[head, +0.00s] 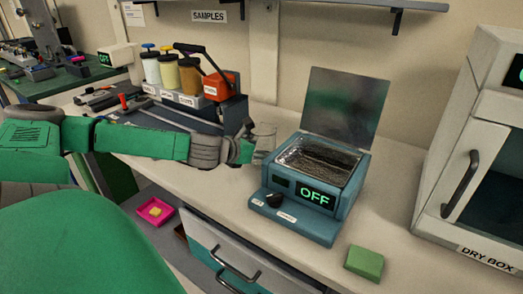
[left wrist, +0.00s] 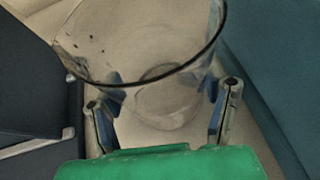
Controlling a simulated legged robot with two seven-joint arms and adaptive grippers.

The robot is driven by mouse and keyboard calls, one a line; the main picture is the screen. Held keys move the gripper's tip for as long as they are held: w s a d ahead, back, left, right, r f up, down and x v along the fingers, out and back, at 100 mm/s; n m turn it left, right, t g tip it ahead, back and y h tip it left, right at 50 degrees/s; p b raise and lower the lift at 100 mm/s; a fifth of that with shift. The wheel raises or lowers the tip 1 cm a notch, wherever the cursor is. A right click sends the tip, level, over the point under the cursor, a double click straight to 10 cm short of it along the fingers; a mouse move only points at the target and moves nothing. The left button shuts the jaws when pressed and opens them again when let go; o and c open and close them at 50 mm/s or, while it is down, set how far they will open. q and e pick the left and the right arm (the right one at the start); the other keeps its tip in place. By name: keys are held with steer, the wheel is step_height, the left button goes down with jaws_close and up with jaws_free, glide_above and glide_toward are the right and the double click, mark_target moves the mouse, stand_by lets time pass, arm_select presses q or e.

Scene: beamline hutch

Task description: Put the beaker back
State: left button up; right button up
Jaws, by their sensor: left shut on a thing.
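The clear glass beaker (head: 265,137) is on the bench side of my left gripper, just left of the blue bath in the head view. My left gripper (head: 247,145) is shut on it. In the left wrist view the beaker (left wrist: 155,55) fills the upper middle, its dark rim towards the camera, with a finger of my left gripper (left wrist: 162,110) on each side. A few dark specks show on its left wall. I cannot tell whether its base touches the bench. My right gripper is not in view.
The blue bath (head: 333,219) reads OFF, its lid raised. A dark case (head: 180,118) and a rack of bottles (head: 180,97) stand left. A green block (head: 364,263) lies at the front edge. The dry box (head: 440,185) stands right. Bare bench lies between bath and dry box.

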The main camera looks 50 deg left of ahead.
arm_select(q)
steer(key=shift+f, duration=0.1)
steer(key=o, duration=1.4)
steer(key=shift+a, duration=0.15)
steer(key=shift+c, duration=0.2)
steer(key=shift+s+r+p, duration=0.15)
steer(key=shift+r+p, duration=0.05)
steer(key=shift+p, duration=0.1)
steer(key=p+v, duration=0.4)
steer(key=shift+s+r, duration=0.15)
steer(key=shift+s, duration=0.1)
steer(key=p+v, duration=0.2)
steer(key=v, duration=0.4)
steer(key=shift+s, duration=0.2)
steer(key=shift+s+r+p, duration=0.15)
steer(key=shift+s+p, duration=0.15)
steer(key=shift+s, duration=0.05)
